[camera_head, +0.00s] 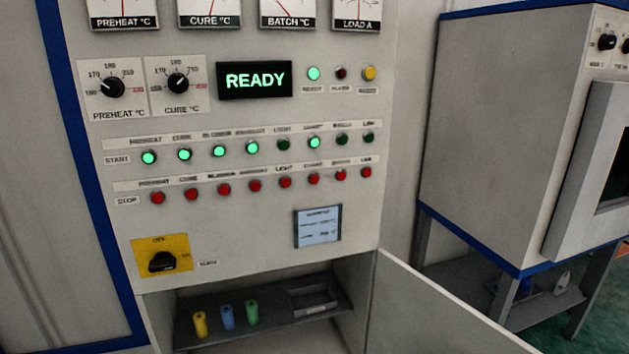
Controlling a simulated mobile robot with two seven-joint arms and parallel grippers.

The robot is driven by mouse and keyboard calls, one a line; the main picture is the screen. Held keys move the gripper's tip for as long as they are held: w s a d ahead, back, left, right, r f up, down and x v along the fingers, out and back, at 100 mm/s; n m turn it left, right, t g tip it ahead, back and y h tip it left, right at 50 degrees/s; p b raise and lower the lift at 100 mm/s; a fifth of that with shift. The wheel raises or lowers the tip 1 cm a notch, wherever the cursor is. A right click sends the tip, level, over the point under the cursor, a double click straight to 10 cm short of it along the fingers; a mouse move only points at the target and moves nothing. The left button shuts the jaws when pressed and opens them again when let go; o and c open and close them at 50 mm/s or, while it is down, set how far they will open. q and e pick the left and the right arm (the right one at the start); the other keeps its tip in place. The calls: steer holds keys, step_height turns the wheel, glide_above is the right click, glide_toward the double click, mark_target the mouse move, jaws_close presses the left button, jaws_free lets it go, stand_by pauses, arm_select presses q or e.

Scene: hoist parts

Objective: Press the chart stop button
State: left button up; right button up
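The control panel (115,230) faces me with a lower STOP row of several red buttons and an upper START row of green ones. The labels are blurred; the one over the sixth button from the left seems to read CHART. That red chart stop button (313,178) sits below the lit green chart start button (313,142). Nothing covers or touches it. Neither of my grippers shows in the head view.
A READY display (254,80) and two dials sit above the buttons. A black rotary switch (162,262) on a yellow plate is lower left. Below, an open compartment holds yellow, blue and green cylinders (227,317). An open door (440,310) juts out at lower right. An oven-like cabinet (500,140) stands right.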

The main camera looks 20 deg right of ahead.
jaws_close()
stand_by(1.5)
